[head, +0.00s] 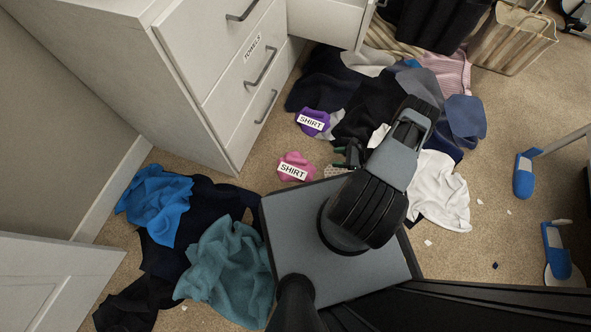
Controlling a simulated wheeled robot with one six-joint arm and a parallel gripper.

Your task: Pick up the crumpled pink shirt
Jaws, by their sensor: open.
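The crumpled pink shirt (296,160) lies on the carpet near the middle of the head view, with a white label reading SHIRT on it. It sits between the white drawer unit and my grey base. My gripper (345,158) is a little to the right of the pink shirt, apart from it in the picture. Its jaws are open, small and partly hidden by my arm. I see nothing held between them. A purple crumpled piece (313,121), also labelled SHIRT, lies just behind the pink one.
A white drawer unit (205,85) stands at the left, with one drawer labelled TOWELS. Dark clothes (325,80) pile up behind. A teal cloth (228,265) and a blue cloth (155,200) lie at the lower left. A white cloth (440,190) lies right. A striped bag (510,40) stands at the back.

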